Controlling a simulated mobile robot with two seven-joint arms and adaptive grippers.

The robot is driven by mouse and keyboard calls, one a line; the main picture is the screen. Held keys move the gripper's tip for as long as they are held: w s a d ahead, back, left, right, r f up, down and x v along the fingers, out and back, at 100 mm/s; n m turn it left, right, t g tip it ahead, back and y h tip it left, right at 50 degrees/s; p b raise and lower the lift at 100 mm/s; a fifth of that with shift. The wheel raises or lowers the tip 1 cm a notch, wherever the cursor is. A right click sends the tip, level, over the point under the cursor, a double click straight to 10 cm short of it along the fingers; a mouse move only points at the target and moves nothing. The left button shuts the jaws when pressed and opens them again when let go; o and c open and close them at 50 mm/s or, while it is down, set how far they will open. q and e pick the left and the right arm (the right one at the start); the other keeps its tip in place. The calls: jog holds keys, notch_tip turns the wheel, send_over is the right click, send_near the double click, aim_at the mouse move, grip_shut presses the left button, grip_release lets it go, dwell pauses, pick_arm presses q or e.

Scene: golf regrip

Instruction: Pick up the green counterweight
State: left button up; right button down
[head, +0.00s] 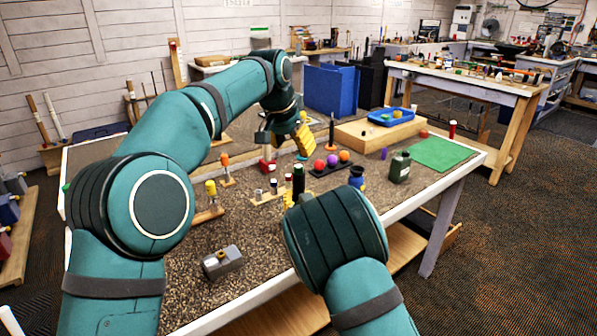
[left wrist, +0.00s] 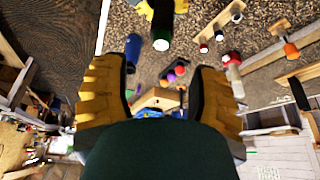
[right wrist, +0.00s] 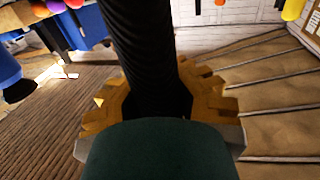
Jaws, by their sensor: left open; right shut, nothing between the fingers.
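A small green piece (head: 385,117) lies in the blue tray (head: 372,119); it is too small to tell whether it is the counterweight. A black upright grip (head: 298,184) has a green top end. My left gripper (head: 302,138) is open, above the table's middle, left of the tray. Its yellow fingers are spread in the left wrist view (left wrist: 158,95), with nothing held between them. My right gripper (right wrist: 160,100) is shut; the black grip (right wrist: 143,45) rises at its fingers in the right wrist view. My right arm hides most of that gripper in the head view.
The tray sits on a wooden block (head: 350,134).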

aim_at(298, 166)
pick_arm(q)
jog(key=x, duration=0.7)
jog(key=shift+a+f, duration=0.1)
jog(key=shift+f, duration=0.1)
grip_shut()
